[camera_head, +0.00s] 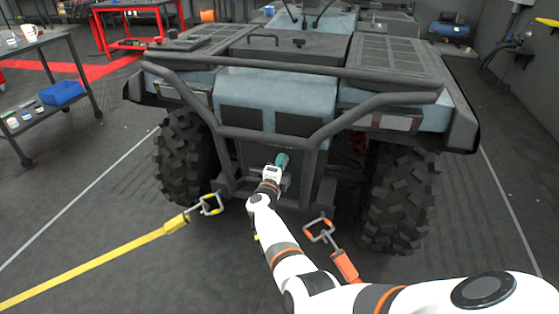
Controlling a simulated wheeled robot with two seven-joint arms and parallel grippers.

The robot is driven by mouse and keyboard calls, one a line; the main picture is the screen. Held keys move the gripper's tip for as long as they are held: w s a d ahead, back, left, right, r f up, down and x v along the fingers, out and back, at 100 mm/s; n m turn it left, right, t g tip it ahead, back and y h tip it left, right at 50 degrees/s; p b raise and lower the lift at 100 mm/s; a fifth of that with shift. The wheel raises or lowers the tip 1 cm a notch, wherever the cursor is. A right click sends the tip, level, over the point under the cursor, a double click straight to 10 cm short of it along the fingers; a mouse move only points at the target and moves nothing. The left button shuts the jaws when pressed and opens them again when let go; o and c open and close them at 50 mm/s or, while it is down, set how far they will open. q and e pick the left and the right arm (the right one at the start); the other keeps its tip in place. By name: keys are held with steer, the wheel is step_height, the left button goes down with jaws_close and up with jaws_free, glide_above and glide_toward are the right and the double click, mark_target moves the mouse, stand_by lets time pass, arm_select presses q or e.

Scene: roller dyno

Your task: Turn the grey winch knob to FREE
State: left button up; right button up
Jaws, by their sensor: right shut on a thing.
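A quad bike (285,97) stands ahead with its rack, dark bumper bars and two large tyres facing me. My right arm reaches up from the lower right to the low middle of the bumper. My right gripper (281,161) is there, shut at the winch area (286,183) between the tyres, with a teal part at its tip. The grey winch knob is hidden at the gripper, so its setting cannot be read. My left gripper is not in view.
A yellow strap (105,263) with a metal hook lies left of my arm. An orange strap end with a hook (345,265) is close to its right. A cart with a blue bin (61,92) and a red bench (135,43) stand at the left.

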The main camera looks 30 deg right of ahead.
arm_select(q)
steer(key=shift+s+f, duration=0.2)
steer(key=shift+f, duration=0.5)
arm_select(e)
steer(key=shift+s+d+n, duration=0.15)
steer(key=shift+d+n, duration=0.05)
steer(key=shift+n, duration=0.1)
steer(key=o, duration=1)
steer(key=shift+s+r, duration=0.1)
steer(key=shift+s, duration=0.05)
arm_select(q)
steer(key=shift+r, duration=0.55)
